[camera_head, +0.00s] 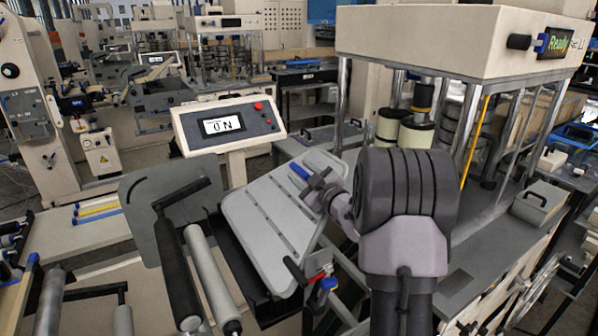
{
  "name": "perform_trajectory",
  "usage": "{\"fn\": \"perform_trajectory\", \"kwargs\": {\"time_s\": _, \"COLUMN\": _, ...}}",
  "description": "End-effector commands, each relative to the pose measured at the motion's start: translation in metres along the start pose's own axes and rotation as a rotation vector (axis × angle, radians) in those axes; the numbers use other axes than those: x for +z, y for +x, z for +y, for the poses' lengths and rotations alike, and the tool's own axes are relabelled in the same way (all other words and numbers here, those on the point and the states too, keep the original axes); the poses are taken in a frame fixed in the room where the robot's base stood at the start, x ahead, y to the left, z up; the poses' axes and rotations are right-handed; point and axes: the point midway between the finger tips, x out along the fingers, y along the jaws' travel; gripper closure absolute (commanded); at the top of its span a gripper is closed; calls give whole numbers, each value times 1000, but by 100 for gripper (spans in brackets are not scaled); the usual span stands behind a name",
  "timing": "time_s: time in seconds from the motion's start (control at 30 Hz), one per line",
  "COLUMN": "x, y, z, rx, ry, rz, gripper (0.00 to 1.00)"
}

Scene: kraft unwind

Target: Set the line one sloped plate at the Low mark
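The sloped plate (262,232) is light grey with several slots and rounded corners. It sits tilted in the middle of the view, on a dark frame. My gripper (308,178) is over its upper right part, with a small blue piece at its tip. I cannot tell whether the gripper touches the plate, or whether it is open or shut. A black lever with red and blue parts (322,281) is at the plate's lower right edge. No Low mark can be read. My arm hides what lies behind it on the right.
A console (228,126) with a screen reading "ON" stands behind the plate. Rollers (210,276) and a grey curved panel (150,207) are to the left. A cream machine (455,42) with a "Ready" display stands on posts at right. Other machines fill the background.

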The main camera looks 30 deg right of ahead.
Motion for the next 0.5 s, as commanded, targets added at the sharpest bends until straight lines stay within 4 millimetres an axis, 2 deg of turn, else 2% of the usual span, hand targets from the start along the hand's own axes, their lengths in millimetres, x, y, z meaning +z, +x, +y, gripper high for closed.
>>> {"fn": "perform_trajectory", "kwargs": {"time_s": 0.13, "x": 0, "y": 11, "z": -1, "rx": -1, "ry": 0, "rz": 1, "gripper": 60}}
{"fn": "perform_trajectory", "kwargs": {"time_s": 0.4, "x": 0, "y": 13, "z": 0, "rx": 0, "ry": 0, "rz": 0, "gripper": 60}}
{"fn": "perform_trajectory", "kwargs": {"time_s": 0.5, "x": 0, "y": 13, "z": 0, "rx": 0, "ry": 0, "rz": 0, "gripper": 80}}
